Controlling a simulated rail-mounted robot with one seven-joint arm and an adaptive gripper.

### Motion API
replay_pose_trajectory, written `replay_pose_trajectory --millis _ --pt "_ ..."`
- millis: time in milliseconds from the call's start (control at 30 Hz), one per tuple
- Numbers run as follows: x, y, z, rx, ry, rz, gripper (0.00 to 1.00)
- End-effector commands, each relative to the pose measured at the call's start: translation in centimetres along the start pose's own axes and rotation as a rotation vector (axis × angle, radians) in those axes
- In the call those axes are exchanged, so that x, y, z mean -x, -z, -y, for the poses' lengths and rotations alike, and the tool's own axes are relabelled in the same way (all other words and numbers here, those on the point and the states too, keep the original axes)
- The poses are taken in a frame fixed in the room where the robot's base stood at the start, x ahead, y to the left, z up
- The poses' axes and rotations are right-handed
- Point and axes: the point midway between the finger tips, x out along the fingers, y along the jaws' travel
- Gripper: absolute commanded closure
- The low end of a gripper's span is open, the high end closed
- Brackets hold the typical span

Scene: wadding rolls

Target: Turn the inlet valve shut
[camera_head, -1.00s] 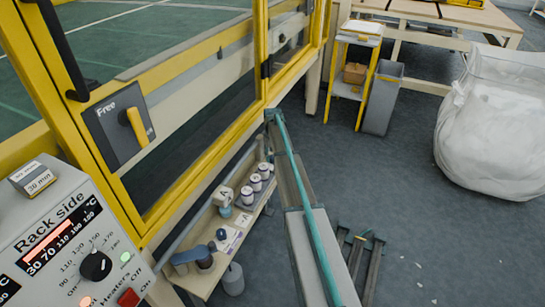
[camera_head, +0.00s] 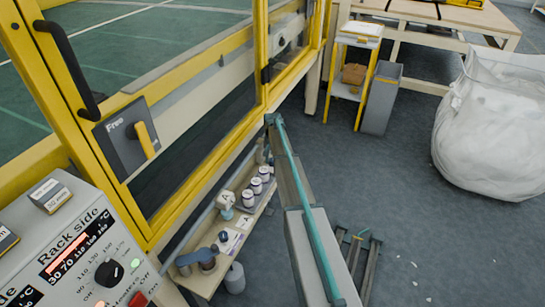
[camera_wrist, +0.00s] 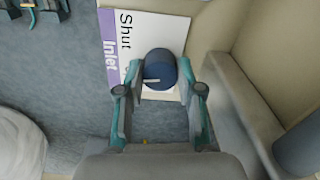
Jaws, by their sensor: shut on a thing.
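The inlet valve shows in the wrist view as a round dark blue knob (camera_wrist: 161,69) with a pale pointer line on its face. The line points toward picture left. A white sign (camera_wrist: 178,33) with a purple band lies behind it and reads "Shut" and "Inlet". My gripper (camera_wrist: 159,88) has one teal and grey finger on each side of the knob and is shut on it. The lower part of the sign is hidden by the knob and fingers. I cannot make out my gripper in the head view.
A beige wall and ledge (camera_wrist: 240,100) run close to the right finger. In the head view, a low bench (camera_head: 208,284) holds several small containers below the yellow-framed cabinet (camera_head: 185,195). A control panel (camera_head: 75,250) stands left. A white bag (camera_head: 490,130) sits right, beside open floor.

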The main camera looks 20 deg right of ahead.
Motion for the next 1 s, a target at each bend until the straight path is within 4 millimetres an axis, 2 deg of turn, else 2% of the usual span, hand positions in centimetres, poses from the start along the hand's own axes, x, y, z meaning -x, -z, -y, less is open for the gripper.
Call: replay_pose_trajectory --millis 600,1000 --pt "0.19 0.06 0.01 -0.581 0.001 -0.001 0.99" --pt "0.13 0.07 0.01 -0.863 0.001 -0.001 0.99"
